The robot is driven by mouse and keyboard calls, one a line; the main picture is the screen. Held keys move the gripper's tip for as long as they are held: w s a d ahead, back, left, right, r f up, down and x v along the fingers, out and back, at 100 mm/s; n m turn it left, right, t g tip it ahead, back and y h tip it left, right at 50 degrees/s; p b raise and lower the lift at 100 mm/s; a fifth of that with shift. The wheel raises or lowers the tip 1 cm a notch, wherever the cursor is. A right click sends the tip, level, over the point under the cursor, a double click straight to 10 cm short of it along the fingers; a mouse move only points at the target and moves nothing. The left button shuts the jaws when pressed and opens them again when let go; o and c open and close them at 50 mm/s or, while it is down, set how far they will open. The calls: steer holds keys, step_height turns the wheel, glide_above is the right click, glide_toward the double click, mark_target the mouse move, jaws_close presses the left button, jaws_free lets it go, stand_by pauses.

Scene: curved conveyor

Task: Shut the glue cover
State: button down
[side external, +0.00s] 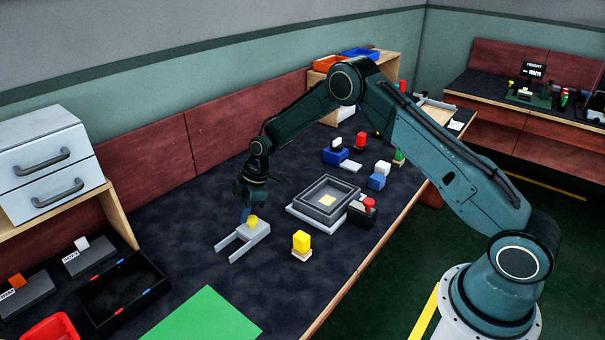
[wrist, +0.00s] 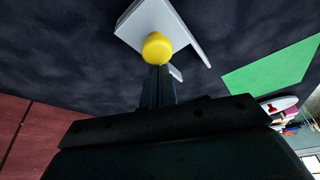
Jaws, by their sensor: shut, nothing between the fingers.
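A light grey forked piece (side external: 245,239) with two prongs lies on the dark bench, with a yellow rounded knob (side external: 253,221) at its back end. In the wrist view the grey piece (wrist: 150,15) and yellow knob (wrist: 157,48) are just beyond my fingertips. My gripper (side external: 246,216) points down beside the knob, its fingers (wrist: 160,70) together and empty. I cannot tell whether they touch the knob. No part is clearly labelled as the glue cover. A grey open tray (side external: 325,202) with a pale yellow block inside sits to the right.
A yellow block on a small base (side external: 301,243) stands right of the forked piece. A red-topped black device (side external: 366,211) is beside the tray. Blue, white and red items stand farther back. A green sheet (side external: 208,315) and a black bin (side external: 121,294) lie in front; bench between is clear.

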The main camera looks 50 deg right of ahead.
steer(key=a, duration=0.1)
steer(key=w+a, duration=0.1)
steer(key=a, duration=0.1)
steer(key=shift+w+a+r, duration=0.3)
steer(key=shift+w+r, duration=0.05)
steer(key=v, duration=1)
steer(key=shift+d, duration=0.15)
steer(key=shift+s, duration=0.1)
step_height(320, 180, up, 13)
steer(key=m+t+h, duration=0.1)
steer(key=m, duration=0.2)
glide_above(246, 228)
steer(key=s, duration=0.8)
steer(key=s+r+m+t+h, duration=0.1)
steer(key=s+r+m, duration=0.2)
steer(key=s+r, duration=0.6)
steer(key=s+d+m+t, duration=0.1)
steer(key=s+m, duration=0.2)
steer(key=s, duration=0.9)
steer(key=s+d+m+h, duration=0.1)
steer(key=s+d+m, duration=0.1)
steer(key=s, duration=1)
steer(key=shift+s+d+f+m+t+h, duration=0.15)
steer(key=shift+d+f+m+t+h, duration=0.2)
steer(key=shift+m, duration=0.45)
